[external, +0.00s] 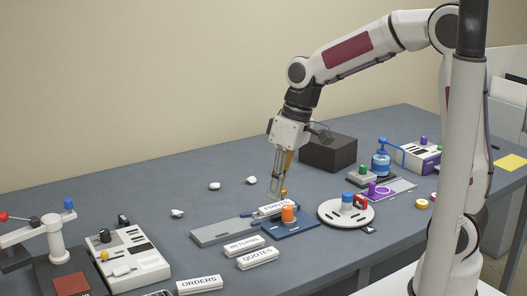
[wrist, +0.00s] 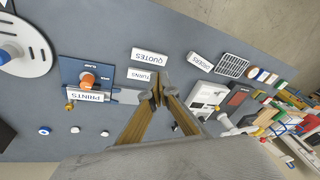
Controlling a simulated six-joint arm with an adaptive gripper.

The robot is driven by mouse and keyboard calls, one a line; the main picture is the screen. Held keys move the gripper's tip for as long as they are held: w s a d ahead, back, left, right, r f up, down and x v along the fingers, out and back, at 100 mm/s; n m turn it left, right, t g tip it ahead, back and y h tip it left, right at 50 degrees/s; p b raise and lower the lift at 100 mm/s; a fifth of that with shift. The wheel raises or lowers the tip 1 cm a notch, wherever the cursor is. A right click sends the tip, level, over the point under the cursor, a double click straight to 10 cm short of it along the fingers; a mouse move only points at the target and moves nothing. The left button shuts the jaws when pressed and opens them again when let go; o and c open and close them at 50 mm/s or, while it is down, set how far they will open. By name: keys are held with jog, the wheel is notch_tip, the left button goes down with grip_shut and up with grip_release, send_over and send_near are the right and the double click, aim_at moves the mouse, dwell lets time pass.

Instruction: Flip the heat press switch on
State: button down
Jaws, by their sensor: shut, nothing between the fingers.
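My gripper (external: 276,186) is shut and empty, pointing down above the PRINTS block (external: 270,209). In the wrist view its fingertips (wrist: 157,96) meet over the table near the grey plate (wrist: 127,97). A blue plate (external: 304,228) with an orange knob (external: 288,214) lies beside the PRINTS block; the knob also shows in the wrist view (wrist: 88,82). I cannot tell which control is the heat press switch.
The RETURNS (external: 244,246), QUOTES (external: 258,259) and ORDERS (external: 199,284) blocks lie toward the front. A white round plate (external: 331,213) and a dark box (external: 328,153) are to the right. Small white lumps (external: 215,186) lie behind.

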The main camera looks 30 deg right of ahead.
jog(key=w+a+f+n+g+y, duration=0.1)
jog(key=w+a+f+n, duration=0.1)
jog(key=a, duration=0.5)
jog(key=w+a+f+n+y, duration=0.1)
jog(key=w+a+f+n, duration=0.15)
jog(key=a, duration=0.45)
jog(key=w+a+f+n+g+y, duration=0.1)
jog(key=w+a+n, duration=0.15)
jog(key=a, duration=0.55)
jog(key=w+a+r+n+t+y, duration=0.1)
jog(key=w+a+r+n, duration=0.2)
jog(key=a+r+n, duration=0.1)
jog(key=shift+w+a+r+n+y, duration=0.25)
jog(key=shift+w+a+n, duration=0.2)
jog(key=shift+a, duration=0.25)
jog(key=shift+f, duration=0.15)
send_over(121, 270)
jog(key=d, duration=0.2)
notch_tip(121, 270, down, 8)
jog(key=shift+w+r, duration=0.1)
jog(key=f, duration=0.3)
jog(key=shift+d, duration=0.2)
jog(key=shift+d+f, duration=0.1)
jog(key=shift+f, duration=0.4)
